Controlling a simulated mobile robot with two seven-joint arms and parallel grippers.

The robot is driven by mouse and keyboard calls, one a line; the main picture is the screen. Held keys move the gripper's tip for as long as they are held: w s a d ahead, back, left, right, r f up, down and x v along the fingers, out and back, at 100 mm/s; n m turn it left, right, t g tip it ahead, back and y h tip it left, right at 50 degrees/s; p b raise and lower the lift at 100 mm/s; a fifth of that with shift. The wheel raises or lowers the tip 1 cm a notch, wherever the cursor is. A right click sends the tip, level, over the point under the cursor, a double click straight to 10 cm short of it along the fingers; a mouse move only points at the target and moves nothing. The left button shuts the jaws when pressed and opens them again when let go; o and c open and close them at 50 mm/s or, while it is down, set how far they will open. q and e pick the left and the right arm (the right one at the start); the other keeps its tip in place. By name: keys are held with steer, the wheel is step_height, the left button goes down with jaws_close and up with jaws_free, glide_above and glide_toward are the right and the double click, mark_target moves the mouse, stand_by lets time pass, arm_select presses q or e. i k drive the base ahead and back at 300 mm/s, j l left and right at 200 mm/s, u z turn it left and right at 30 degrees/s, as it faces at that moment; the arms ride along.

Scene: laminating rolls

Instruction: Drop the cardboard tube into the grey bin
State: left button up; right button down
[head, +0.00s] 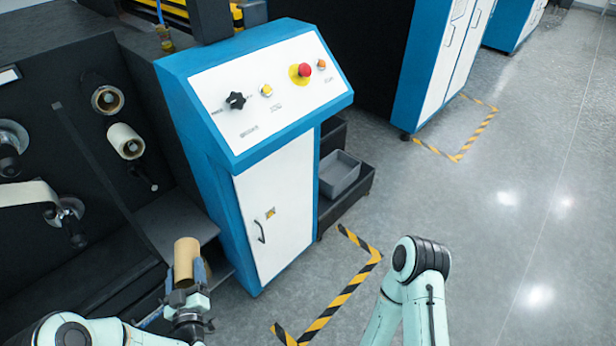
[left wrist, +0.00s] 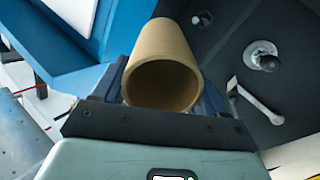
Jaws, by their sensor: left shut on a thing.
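The cardboard tube (head: 186,254) is brown, hollow and upright in the head view. My left gripper (head: 190,282) is shut on it, left of the control cabinet's foot. In the left wrist view the tube (left wrist: 161,66) shows its open end between the fingers of the left gripper (left wrist: 165,98). The grey bin (head: 340,172) sits on a dark shelf at the right side of the blue and white cabinet, apart from the tube. Its inside is only partly seen. My right arm shows at the lower right of the head view, but its gripper is not seen.
The blue and white control cabinet (head: 275,200) stands between the tube and the bin. The black machine panel (head: 75,120) with rollers is at the left. A grey shelf (head: 178,222) lies behind the tube. Yellow-black tape (head: 340,300) marks the floor, which is clear at the right.

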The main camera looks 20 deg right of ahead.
mark_target(336, 177)
steer(key=z, duration=1.5)
steer(key=i+z, duration=0.25)
steer(key=i, duration=0.2)
steer(key=i+j+z, duration=0.25)
steer(key=i, duration=0.2)
steer(key=i+j, duration=0.1)
steer(key=i, duration=1.2)
steer(key=i+u, duration=0.45)
steer(key=i+l+u, duration=0.15)
steer(key=i+u, duration=0.3)
steer(key=i, duration=0.2)
steer(key=u, duration=0.4)
steer(key=i+u, duration=0.1)
steer(key=u, duration=0.3)
steer(key=l+u, duration=0.1)
steer(key=u, duration=0.25)
steer(key=i+u, duration=0.1)
steer(key=u, duration=0.3)
